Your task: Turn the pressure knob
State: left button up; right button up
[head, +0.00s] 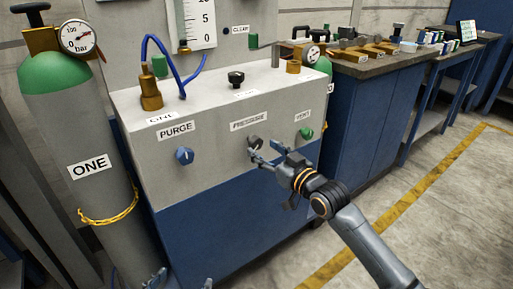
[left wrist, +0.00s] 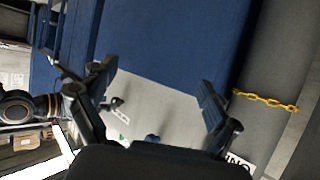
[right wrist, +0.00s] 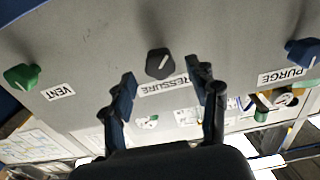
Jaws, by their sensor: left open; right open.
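The black pressure knob (head: 255,142) is on the grey front panel, below the PRESSURE label (head: 248,121). In the right wrist view the knob (right wrist: 160,63) lies just ahead of the open fingertips, roughly centred between them. My right gripper (head: 265,152) is open and close to the knob; I cannot tell whether it touches. Its fingers (right wrist: 160,70) also show in the right wrist view. My left gripper (head: 182,279) is open and empty, low in front of the blue cabinet, with only its fingertips in the head view. Its spread fingers show in the left wrist view (left wrist: 157,76).
The blue purge knob (head: 184,156) is left of the pressure knob, and the green vent knob (head: 306,133) is to its right. A grey cylinder labelled ONE (head: 85,135) with a yellow chain stands left. A workbench (head: 375,68) stands behind right; the floor at right is clear.

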aim_at(258, 145)
jog(key=x, duration=0.3)
jog(key=shift+w+a+b, duration=0.1)
jog(key=shift+w+b, duration=0.15)
jog(key=shift+b, duration=0.15)
pick_arm(q)
jog(key=shift+w+d+r+t+h, duration=0.2)
jog(key=shift+w+r+t, duration=0.15)
jog(key=shift+r+t, duration=0.35)
jog(key=shift+w+d+r+t+h, duration=0.15)
jog(key=shift+w+d+r+t, duration=0.2)
jog(key=shift+r, duration=0.6)
jog(key=shift+w+d+r+t+h, duration=0.15)
jog(key=shift+w+r+t, duration=0.35)
jog(key=shift+r, duration=0.3)
pick_arm(e)
jog(key=shift+w+a, duration=0.25)
jog(key=shift+w, duration=0.1)
pick_arm(q)
jog(key=shift+s, duration=0.1)
pick_arm(e)
jog(key=c, duration=1.2)
